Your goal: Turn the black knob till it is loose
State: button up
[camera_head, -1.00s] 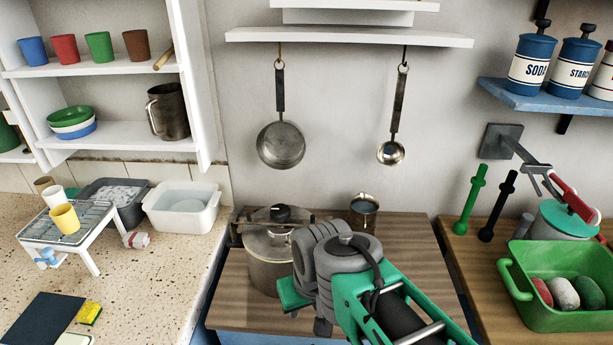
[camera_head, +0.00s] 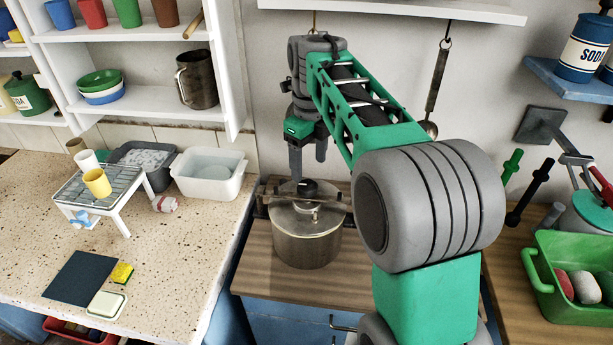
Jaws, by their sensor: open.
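The black knob (camera_head: 308,187) sits on top of the lid clamp of a steel pot (camera_head: 306,238). The pot stands on the wooden counter in the middle of the view. My gripper (camera_head: 308,168) points down from above, its two dark fingers apart, with nothing seen between them. The fingertips are just above the knob in the picture. Whether they touch it or sit beside it I cannot tell. My arm hides part of the counter and wall to the right of the pot.
A white basin (camera_head: 208,175) and a small white rack (camera_head: 92,194) stand on the speckled counter at left. A ladle (camera_head: 437,85) hangs behind my arm. A green tub (camera_head: 580,300) is at right. The wood left of my arm, before the pot, is clear.

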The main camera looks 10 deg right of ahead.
aim_at(307, 185)
jog(key=w+m, duration=0.1)
jog(key=m, duration=0.1)
jog(key=shift+w+r+m, duration=0.1)
jog(key=shift+w+m, duration=0.1)
jog(key=shift+m, duration=0.1)
notch_tip(307, 185, down, 8)
jog(key=shift+r+p, duration=0.2)
jog(key=shift+p, duration=0.2)
jog(key=c, duration=1.4)
jog(key=shift+o, duration=0.2)
